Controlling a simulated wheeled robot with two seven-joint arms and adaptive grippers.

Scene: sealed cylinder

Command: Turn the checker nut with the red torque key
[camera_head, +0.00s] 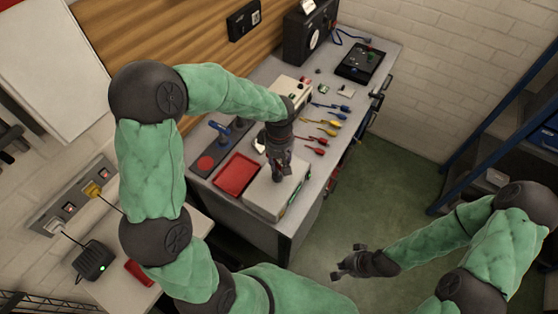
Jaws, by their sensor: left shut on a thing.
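My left gripper (280,173) points down over a pale box (268,203) near the front of the grey workbench. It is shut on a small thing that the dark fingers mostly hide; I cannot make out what. Two red-handled tools (316,151) lie at the bench's right edge, to the right of the gripper and apart from it. I cannot tell which red tool is the torque key. The checker nut cannot be made out. My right gripper (345,264) is open and empty, low over the green floor, away from the bench.
Yellow-handled tools (331,131) and blue-handled tools (345,108) lie behind the red ones. A red tray (237,175) and a dark board with a red disc (206,163) are left of the box.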

